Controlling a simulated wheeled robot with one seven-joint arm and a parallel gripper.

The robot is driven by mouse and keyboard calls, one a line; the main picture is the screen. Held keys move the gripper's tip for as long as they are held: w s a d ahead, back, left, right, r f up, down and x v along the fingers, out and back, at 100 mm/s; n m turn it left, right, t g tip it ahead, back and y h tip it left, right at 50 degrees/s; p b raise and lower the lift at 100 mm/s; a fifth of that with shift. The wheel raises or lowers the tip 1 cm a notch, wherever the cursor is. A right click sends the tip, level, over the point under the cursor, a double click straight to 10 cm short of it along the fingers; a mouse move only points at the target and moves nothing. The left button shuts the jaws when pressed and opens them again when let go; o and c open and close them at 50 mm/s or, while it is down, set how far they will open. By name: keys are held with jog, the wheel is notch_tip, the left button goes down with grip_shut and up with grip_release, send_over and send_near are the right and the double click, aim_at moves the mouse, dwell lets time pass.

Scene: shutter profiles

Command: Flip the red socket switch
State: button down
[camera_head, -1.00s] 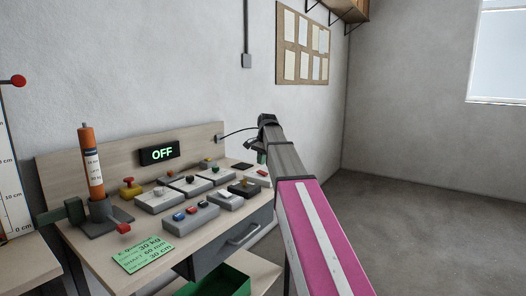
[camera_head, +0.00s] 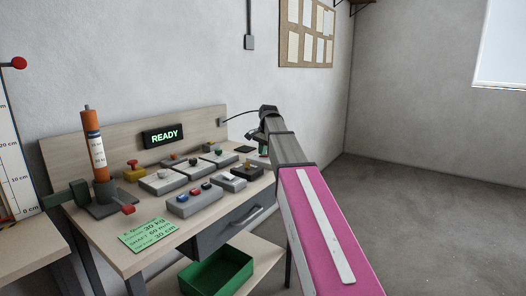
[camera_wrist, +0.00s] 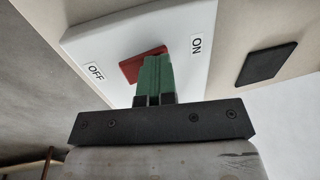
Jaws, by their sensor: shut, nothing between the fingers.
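The red socket switch (camera_wrist: 138,66) is a red rocker on a white plate (camera_wrist: 195,30) with OFF and ON labels, seen close up in the wrist view. My gripper (camera_wrist: 156,62) has its green fingers shut and empty, with the tips at the rocker, overlapping its ON side. I cannot tell whether they touch it. In the head view my gripper (camera_head: 263,150) is small at the right end of the bench, partly behind my arm, and the switch is hidden there. The display (camera_head: 164,137) on the back panel reads READY.
A black square (camera_wrist: 266,63) sits beside the plate. The bench (camera_head: 150,215) holds several grey control boxes, an orange cylinder (camera_head: 95,148) on a stand and a green note (camera_head: 148,233). A green bin (camera_head: 217,272) is below. The floor at right is clear.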

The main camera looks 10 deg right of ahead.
jog(key=shift+s, duration=0.1)
jog(key=shift+s+d+r, duration=0.1)
jog(key=shift+s+d, duration=0.4)
jog(key=shift+d, duration=0.1)
jog(key=shift+r, duration=0.15)
jog(key=shift+r, duration=0.3)
notch_tip(320, 180, up, 13)
jog(key=s+d, duration=0.1)
jog(key=shift+s+d, duration=0.35)
